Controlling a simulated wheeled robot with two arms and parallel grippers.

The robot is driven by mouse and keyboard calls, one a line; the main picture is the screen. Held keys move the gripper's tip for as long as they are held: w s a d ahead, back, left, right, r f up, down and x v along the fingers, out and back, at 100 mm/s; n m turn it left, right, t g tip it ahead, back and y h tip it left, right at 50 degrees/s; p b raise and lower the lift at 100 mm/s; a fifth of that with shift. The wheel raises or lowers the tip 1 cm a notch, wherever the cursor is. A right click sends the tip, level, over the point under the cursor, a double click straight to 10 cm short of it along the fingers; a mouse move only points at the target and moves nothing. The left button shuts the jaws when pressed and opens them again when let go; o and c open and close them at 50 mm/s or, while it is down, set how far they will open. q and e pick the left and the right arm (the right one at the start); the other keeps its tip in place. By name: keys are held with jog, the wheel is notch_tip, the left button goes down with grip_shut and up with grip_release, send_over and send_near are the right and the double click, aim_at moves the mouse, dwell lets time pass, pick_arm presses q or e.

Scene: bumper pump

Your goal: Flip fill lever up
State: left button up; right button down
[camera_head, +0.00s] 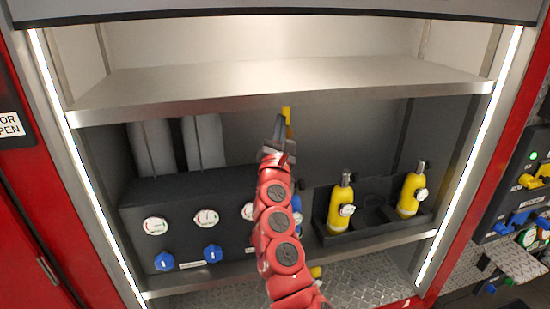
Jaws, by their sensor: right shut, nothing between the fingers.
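My right gripper (279,128) is at the end of a red arm that reaches up from the bottom middle into an open compartment. It is shut and empty, in front of the back wall just below the shelf. A small yellow piece (287,113) shows right beside its fingertips; I cannot tell whether it is the fill lever or whether they touch. A dark panel (180,229) with round white gauges and blue knobs stands on the compartment's lower left. My arm hides part of this panel. My left gripper is not in view.
A metal shelf (284,82) spans the compartment above the gripper. Two yellow bottles with gauges, one left (341,207) and one right (411,192), stand in a black holder. Outside, at the far right, a panel has yellow and blue handles (514,222). Red frame edges flank the opening.

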jog(key=b+v, duration=0.2)
jog(key=v, duration=0.8)
jog(key=shift+s+a+b, duration=0.2)
jog(key=shift+s+b, duration=0.15)
jog(key=shift+b, duration=0.05)
